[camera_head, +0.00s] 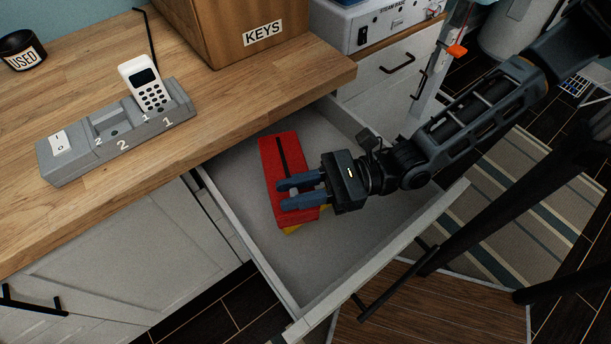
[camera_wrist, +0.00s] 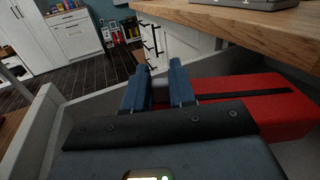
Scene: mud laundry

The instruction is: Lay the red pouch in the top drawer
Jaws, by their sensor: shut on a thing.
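The red pouch (camera_head: 268,170), with a black strip along it, is inside the open top drawer (camera_head: 370,262), near its middle. It also shows at the right in the wrist view (camera_wrist: 268,112). My gripper (camera_head: 300,192) reaches into the drawer from the right, and its two blue fingers are shut on the pouch's near part. The fingers also show in the wrist view (camera_wrist: 159,88), with a gap between them. The fingers and palm hide part of the pouch. I cannot tell whether the pouch rests fully on the drawer floor.
The wooden counter (camera_head: 225,125) overhangs the drawer's back. The drawer floor around the pouch looks bare.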

